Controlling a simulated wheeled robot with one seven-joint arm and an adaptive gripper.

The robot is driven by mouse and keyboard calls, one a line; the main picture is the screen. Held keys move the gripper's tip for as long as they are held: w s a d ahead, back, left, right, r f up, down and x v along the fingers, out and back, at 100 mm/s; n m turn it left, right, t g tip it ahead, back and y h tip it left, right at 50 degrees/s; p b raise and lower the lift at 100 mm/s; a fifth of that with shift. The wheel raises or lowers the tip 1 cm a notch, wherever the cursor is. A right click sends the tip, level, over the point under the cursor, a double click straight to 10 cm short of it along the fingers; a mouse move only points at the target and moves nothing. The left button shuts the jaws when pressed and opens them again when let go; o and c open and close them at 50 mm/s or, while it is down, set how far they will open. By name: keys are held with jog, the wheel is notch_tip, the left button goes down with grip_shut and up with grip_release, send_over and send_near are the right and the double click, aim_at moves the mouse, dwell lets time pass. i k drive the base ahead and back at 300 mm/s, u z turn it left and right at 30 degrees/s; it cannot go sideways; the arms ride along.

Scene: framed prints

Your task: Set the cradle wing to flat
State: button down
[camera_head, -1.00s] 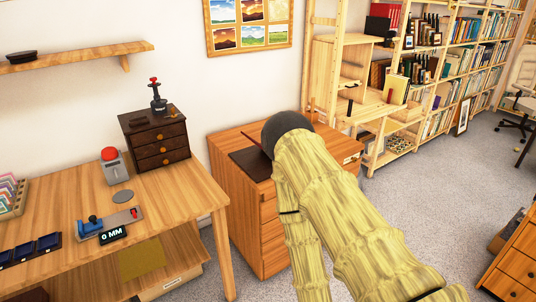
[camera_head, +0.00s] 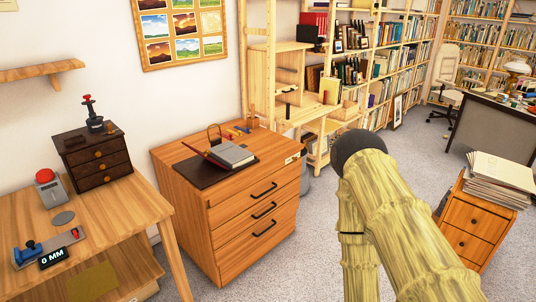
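A dark brown flat board (camera_head: 198,174) lies on top of the wooden drawer cabinet in the middle of the view. A grey book-like block (camera_head: 232,154) rests on it. A thin dark piece with a reddish edge (camera_head: 203,155) slants up at the block's left side; this may be the cradle wing, but its angle is too small to read. My arm, in a yellowish sleeve with a dark rounded end, reaches up at the right, apart from the cabinet. My gripper is not in view.
The cabinet (camera_head: 258,212) has several drawers with black handles; small tools (camera_head: 240,131) lie at its back. A wooden desk (camera_head: 105,222) at left holds a red-topped device (camera_head: 50,188) and small drawers (camera_head: 92,157). Paper-stacked drawers (camera_head: 467,232) stand at right. Carpet lies clear between.

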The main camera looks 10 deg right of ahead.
aim_at(205, 156)
jog(key=z, duration=1.05)
jog(key=i, duration=1.5)
jog(key=u, duration=1.8)
jog(key=k, duration=0.55)
jog(key=z, duration=1.3)
jog(key=i, duration=1.1)
jog(key=u, duration=0.05)
